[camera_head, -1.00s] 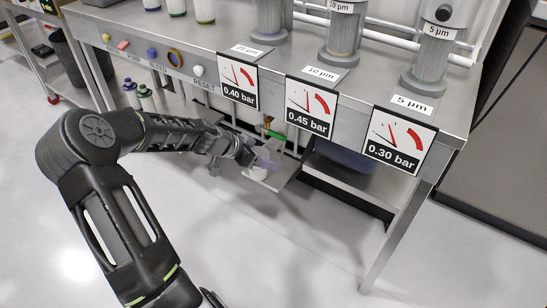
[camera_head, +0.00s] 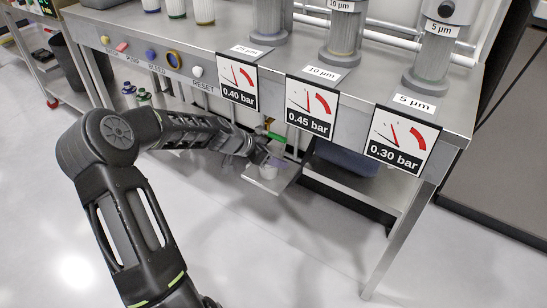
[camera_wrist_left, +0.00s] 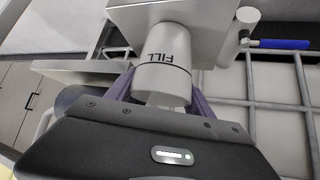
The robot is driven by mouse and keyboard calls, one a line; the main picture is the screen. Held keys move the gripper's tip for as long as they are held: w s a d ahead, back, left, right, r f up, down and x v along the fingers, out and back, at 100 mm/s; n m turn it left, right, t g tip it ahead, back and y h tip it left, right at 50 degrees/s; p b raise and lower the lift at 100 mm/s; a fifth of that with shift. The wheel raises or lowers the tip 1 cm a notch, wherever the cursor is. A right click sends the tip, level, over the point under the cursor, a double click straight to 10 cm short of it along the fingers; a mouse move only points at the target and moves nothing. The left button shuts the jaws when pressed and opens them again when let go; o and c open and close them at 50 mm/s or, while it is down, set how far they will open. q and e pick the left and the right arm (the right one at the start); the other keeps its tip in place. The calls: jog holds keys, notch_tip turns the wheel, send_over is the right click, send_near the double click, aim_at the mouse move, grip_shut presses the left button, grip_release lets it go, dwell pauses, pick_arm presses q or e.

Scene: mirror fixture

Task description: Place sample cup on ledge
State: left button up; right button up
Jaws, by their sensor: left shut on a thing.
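The sample cup (camera_head: 268,171) is small and pale, low under the front edge of the bench. In the left wrist view the cup (camera_wrist_left: 164,76) is a white cylinder with a dark line and the word FILL upside down. My left gripper (camera_head: 264,159) is shut on it; its purple fingers lie on both sides of the cup in the wrist view. The ledge (camera_head: 286,177) is a small grey metal plate below the bench front. The cup is at the ledge's left part; I cannot tell whether it touches the plate. My right gripper is not in view.
A green valve handle (camera_head: 277,137) is just above the gripper. The steel bench (camera_head: 205,55) with gauge signs (camera_head: 309,106) overhangs this spot. A lower shelf (camera_head: 375,185) is to the right. In the wrist view, a blue handle (camera_wrist_left: 282,44) and wire grid are at right.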

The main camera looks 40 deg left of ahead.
pick_arm(q)
jog(key=shift+f, duration=0.15)
jog(key=o, duration=1.4)
jog(key=shift+s+r, duration=0.1)
jog(key=shift+r, duration=0.15)
jog(key=p+v, duration=0.4)
jog(key=v, duration=0.7)
jog(key=shift+s+a+r+p, duration=0.1)
jog(key=shift+s+r+p, duration=0.1)
jog(key=shift+s+p, duration=0.1)
jog(key=shift+w, duration=0.1)
